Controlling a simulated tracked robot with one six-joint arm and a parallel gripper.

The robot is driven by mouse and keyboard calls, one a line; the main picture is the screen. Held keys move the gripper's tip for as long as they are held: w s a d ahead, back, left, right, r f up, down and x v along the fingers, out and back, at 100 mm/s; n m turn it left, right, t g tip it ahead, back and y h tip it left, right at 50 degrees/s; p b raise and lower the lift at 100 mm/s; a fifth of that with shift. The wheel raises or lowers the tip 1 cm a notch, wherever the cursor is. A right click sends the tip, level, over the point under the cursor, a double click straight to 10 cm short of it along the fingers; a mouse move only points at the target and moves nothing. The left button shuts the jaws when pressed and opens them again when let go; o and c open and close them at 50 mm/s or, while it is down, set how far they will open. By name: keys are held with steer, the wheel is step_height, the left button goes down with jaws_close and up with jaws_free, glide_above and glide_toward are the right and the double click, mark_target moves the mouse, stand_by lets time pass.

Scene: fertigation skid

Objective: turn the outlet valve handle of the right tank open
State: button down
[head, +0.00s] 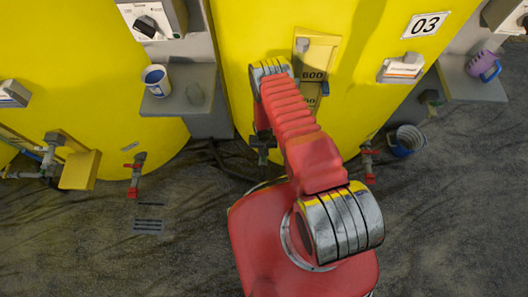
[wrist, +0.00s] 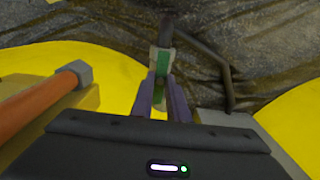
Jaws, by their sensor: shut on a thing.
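The yellow tank marked 03 (head: 350,105) stands right of centre in the head view. A small outlet valve with a red handle (head: 368,152) is low at its right side, apart from my gripper. My gripper (head: 262,146) shows small and dark, pointing down below the arm's far end, partly hidden by it. In the wrist view, its purple-grey fingers (wrist: 161,97) are closed around a slim green and pale grey piece (wrist: 161,62) with a dark end. I cannot tell whether this piece is part of a valve.
The left yellow tank (head: 70,70) has another red-handled valve (head: 134,174). A white mug (head: 156,80) stands on a grey shelf (head: 172,104) between the tanks. A purple mug (head: 483,66) is at the right; a grey-blue cup (head: 407,140) is below it. An orange-red bar (wrist: 35,108) lies left of the fingers.

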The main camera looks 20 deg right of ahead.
stand_by(0.3)
steer(key=c, duration=1.7)
jaws_free()
steer(key=shift+r, duration=0.1)
step_height(320, 180, up, 14)
steer(key=shift+f, duration=0.25)
steer(key=shift+s, duration=0.15)
